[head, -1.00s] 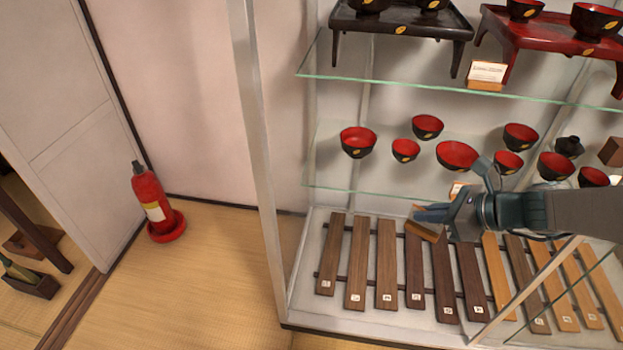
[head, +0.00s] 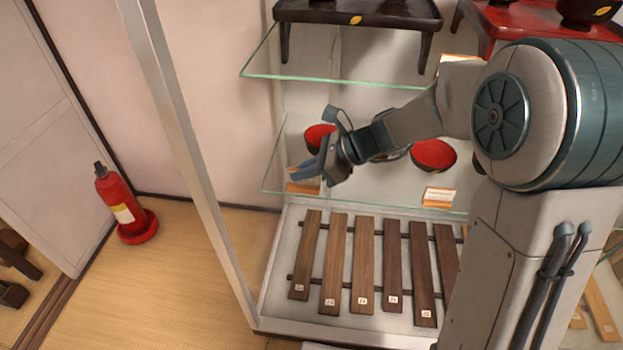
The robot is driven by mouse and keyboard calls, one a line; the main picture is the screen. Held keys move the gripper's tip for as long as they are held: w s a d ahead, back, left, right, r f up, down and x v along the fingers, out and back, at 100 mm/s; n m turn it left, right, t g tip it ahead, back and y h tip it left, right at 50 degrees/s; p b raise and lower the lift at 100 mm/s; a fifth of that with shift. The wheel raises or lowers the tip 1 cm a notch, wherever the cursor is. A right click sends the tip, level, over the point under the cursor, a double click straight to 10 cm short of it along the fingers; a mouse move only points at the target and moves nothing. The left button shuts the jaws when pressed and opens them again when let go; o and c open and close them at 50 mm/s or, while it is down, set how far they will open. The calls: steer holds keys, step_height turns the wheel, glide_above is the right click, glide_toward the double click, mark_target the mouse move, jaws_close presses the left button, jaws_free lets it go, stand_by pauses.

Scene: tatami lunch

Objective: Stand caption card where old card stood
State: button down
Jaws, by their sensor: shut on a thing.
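My gripper (head: 296,172) is at the left part of the middle glass shelf, in front of a red-lined bowl (head: 318,134). Its blue fingers point left and are shut on a caption card with a wooden base (head: 303,188). The card's orange-brown base shows just below the fingers, near the shelf's front edge. I cannot tell whether it touches the glass. The card's face is mostly hidden. Another caption card (head: 440,196) stands at the front of the same shelf, farther right.
The middle glass shelf (head: 275,172) also holds another red bowl (head: 434,154). An upper shelf (head: 262,70) bears a black tray table (head: 357,14). Wooden slats (head: 335,265) lie on the case floor. A metal post (head: 175,130) stands left. A fire extinguisher (head: 122,205) stands on the tatami.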

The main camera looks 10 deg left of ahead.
steer(key=w+f, duration=0.2)
steer(key=w, duration=0.1)
steer(key=w+f, duration=0.2)
steer(key=w+d+f+b, duration=0.1)
steer(key=w+f, duration=0.1)
steer(key=w, duration=0.1)
steer(key=shift+w+d, duration=0.1)
steer(key=shift+w, duration=0.25)
steer(key=shift+f+b, duration=0.65)
steer(key=shift+f, duration=1.25)
steer(key=shift+f, duration=0.1)
steer(key=c, duration=1.6)
jaws_free()
steer(key=shift+o, duration=0.2)
